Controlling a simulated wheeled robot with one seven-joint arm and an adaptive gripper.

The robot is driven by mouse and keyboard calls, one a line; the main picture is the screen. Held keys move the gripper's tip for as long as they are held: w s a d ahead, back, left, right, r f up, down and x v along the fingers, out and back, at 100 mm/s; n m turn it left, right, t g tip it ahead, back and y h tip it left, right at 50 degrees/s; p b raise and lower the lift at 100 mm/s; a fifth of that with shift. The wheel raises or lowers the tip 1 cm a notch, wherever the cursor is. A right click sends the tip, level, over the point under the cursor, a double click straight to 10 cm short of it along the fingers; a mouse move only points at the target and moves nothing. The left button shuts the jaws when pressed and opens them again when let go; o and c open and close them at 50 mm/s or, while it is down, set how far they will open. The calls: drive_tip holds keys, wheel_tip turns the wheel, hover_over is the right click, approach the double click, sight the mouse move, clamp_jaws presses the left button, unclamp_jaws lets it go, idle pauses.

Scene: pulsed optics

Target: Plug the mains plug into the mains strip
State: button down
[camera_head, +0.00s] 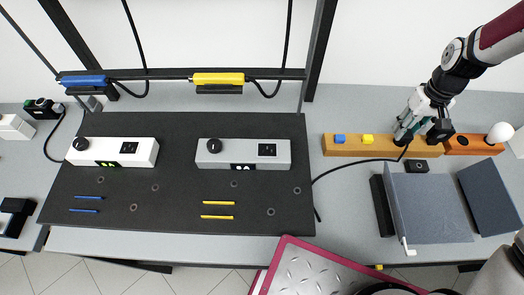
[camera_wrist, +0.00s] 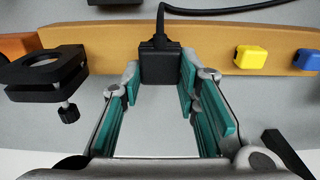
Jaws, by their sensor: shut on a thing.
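The black mains plug (camera_wrist: 160,66) is between my fingertips in the wrist view, with its black cable (camera_wrist: 215,11) leaving at its top. My gripper (camera_wrist: 158,78) is shut on it. The plug is against or just in front of an orange-brown wooden bar (camera_wrist: 215,57); whether it touches the bar is unclear. In the head view my gripper (camera_head: 403,136) is at that bar (camera_head: 365,149), and the plug is mostly hidden. A small black box with green and red spots (camera_head: 42,107) at the far left may be the mains strip; I cannot tell for sure.
A blue block (camera_head: 340,140) and a yellow block (camera_head: 368,140) sit on the bar. White (camera_head: 140,153) and grey (camera_head: 219,155) boxes stand on the dark breadboard (camera_head: 170,215). The cable (camera_head: 345,170) runs left towards the breadboard.

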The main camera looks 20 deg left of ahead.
drive_tip(key=shift+r+p, duration=0.45)
drive_tip(key=shift+r, duration=2.05)
